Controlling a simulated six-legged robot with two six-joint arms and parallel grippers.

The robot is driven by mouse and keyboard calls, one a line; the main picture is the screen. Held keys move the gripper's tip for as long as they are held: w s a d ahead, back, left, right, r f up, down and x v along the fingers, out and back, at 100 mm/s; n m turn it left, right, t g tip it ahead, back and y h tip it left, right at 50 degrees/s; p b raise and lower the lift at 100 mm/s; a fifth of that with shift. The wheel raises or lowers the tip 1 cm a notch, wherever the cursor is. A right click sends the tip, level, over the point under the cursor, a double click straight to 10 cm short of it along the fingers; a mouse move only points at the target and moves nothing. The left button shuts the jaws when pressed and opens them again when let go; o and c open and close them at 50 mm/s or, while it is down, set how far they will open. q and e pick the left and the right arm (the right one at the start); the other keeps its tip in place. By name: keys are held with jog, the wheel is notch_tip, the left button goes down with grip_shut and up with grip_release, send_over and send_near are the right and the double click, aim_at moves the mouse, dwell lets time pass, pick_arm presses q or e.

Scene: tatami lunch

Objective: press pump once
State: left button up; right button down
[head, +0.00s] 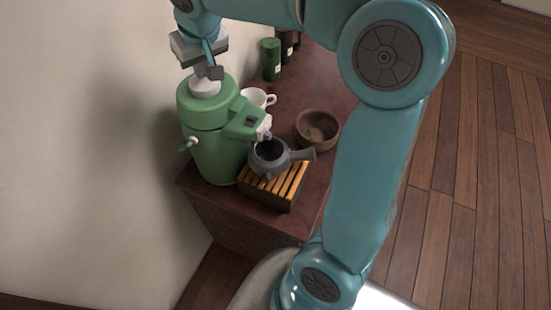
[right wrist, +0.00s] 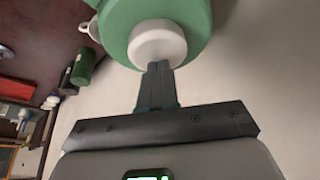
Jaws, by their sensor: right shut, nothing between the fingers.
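The green pump pot (head: 220,140) stands upright at the left end of the dark red cabinet, with a white pump knob (head: 205,86) on top. My right gripper (head: 212,72) is shut and empty, its fingertips at or just above the knob. In the right wrist view the shut fingers (right wrist: 158,70) overlap the edge of the white knob (right wrist: 157,44); I cannot tell whether they touch it. A dark grey teapot (head: 268,158) with a side handle sits under the spout on a slatted wooden tray (head: 280,196). My left gripper is not in view.
A white cup (head: 258,97) stands behind the pot, and a brown bowl (head: 317,129) to the right of the teapot. Green canisters (head: 270,60) and dark bottles stand farther back on the cabinet (head: 250,223). A pale wall is close on the left.

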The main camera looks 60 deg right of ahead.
jog(key=shift+f+b, duration=1)
jog(key=shift+f, duration=0.35)
jog(key=shift+s+r, duration=0.1)
jog(key=shift+r+p, duration=1.35)
jog(key=shift+r, duration=0.2)
jog(key=shift+r, duration=0.15)
notch_tip(320, 180, up, 6)
jog(key=p, duration=0.5)
